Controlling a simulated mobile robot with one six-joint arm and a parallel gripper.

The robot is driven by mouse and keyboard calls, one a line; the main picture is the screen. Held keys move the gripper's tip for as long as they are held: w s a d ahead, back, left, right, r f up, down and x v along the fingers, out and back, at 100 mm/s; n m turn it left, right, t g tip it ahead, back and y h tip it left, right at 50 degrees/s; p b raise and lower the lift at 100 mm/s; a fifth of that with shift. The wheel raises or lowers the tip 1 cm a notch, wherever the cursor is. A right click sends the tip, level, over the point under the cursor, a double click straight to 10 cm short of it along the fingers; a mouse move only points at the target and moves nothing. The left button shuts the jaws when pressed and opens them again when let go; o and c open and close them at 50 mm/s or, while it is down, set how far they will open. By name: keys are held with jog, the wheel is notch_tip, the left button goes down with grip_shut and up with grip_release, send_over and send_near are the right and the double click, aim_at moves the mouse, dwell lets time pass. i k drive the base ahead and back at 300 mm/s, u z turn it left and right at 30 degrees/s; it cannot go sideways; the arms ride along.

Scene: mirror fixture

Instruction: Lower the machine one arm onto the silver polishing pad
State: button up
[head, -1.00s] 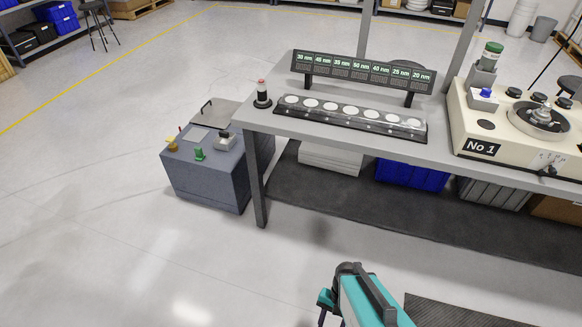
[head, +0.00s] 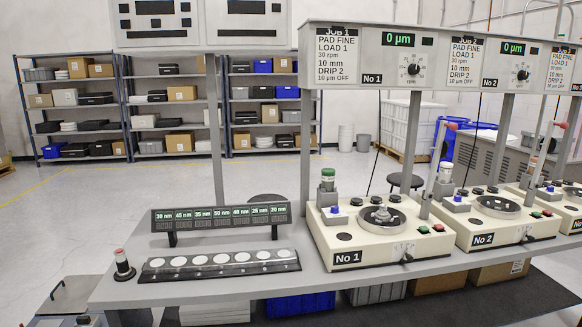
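Machine one (head: 322,243), a cream box labelled No 1, stands on the grey bench in the middle of the head view. On its top is a dark and silver round platen (head: 382,215) with a small metal piece at its centre. I cannot tell whether that surface is the silver polishing pad. A thin black rod (head: 378,150) slants up behind the platen. My gripper is out of view.
Machine two (head: 483,239) stands to the right. A sign panel (head: 343,66) above machine one reads 0 µm and PAD FINE. A tray of white discs (head: 148,275) and a nm label board (head: 160,226) are at left. Bench posts (head: 306,140) rise between.

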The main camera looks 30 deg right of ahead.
aim_at(441, 148)
jog(key=z, duration=4.55)
jog(key=i, duration=0.1)
jog(key=u, duration=2.9)
jog(key=i, duration=0.55)
jog(key=z, duration=0.15)
jog(key=k, duration=0.55)
jog(key=u, duration=0.1)
